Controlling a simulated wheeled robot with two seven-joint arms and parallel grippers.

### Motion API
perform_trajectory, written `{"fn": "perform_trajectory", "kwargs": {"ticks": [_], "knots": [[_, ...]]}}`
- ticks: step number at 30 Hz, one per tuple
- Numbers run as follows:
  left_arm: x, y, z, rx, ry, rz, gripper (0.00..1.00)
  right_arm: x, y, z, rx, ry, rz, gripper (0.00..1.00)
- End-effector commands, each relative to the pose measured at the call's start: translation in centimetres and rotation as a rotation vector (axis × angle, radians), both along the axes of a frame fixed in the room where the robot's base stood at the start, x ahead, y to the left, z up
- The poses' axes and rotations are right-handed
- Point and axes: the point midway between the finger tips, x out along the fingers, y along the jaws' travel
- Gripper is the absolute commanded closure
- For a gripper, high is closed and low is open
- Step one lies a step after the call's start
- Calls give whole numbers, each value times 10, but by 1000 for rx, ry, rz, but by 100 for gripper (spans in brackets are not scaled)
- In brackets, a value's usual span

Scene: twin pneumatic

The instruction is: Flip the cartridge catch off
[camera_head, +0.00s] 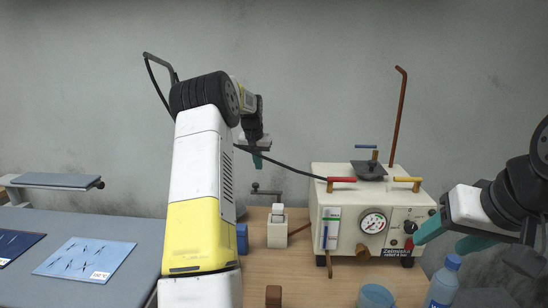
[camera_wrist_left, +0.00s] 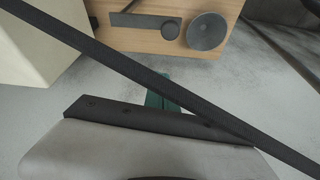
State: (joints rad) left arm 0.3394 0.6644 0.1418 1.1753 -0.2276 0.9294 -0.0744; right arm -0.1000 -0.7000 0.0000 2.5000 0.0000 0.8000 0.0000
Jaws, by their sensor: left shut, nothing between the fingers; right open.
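A cream machine (camera_head: 345,250) stands on the wooden table, with a round gauge (camera_head: 373,222), a red lever (camera_head: 341,180), a yellow lever (camera_head: 407,180), a blue-topped lever (camera_head: 366,147) and a dark lid (camera_head: 368,170) on it. I cannot tell which part is the cartridge catch. My left gripper (camera_head: 257,160) is shut and empty, in the air left of the machine and above a small white unit with a dark crank (camera_head: 265,190). Its teal fingertips show in the left wrist view (camera_wrist_left: 160,100). My right gripper (camera_head: 452,236) is open and empty, at the machine's right side.
A black hose (camera_head: 285,170) runs to the machine and crosses close in the left wrist view (camera_wrist_left: 125,65). A blue bottle (camera_head: 443,283), a blue cup (camera_head: 375,296) and a brown block (camera_head: 273,296) stand in front. A rusty pipe (camera_head: 399,115) rises behind.

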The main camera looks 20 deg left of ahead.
Motion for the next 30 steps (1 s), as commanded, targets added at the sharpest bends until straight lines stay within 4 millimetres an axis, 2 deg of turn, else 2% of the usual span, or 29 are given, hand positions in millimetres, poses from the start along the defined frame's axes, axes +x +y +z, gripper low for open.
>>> {"fn": "perform_trajectory", "kwargs": {"ticks": [1,5,9,15,30], "knots": [[4,0,-12,-1,4,0,100,0,0,0,0,0,0,42],[13,1,-39,-1,3,0,100,0,0,0,0,0,0,42],[-6,0,-38,0,0,1,100,0,0,0,0,0,0,42],[-23,-2,-41,0,0,1,100,0,0,0,0,0,0,42],[-27,-2,-42,0,-1,3,100,0,0,0,0,0,0,42]]}}
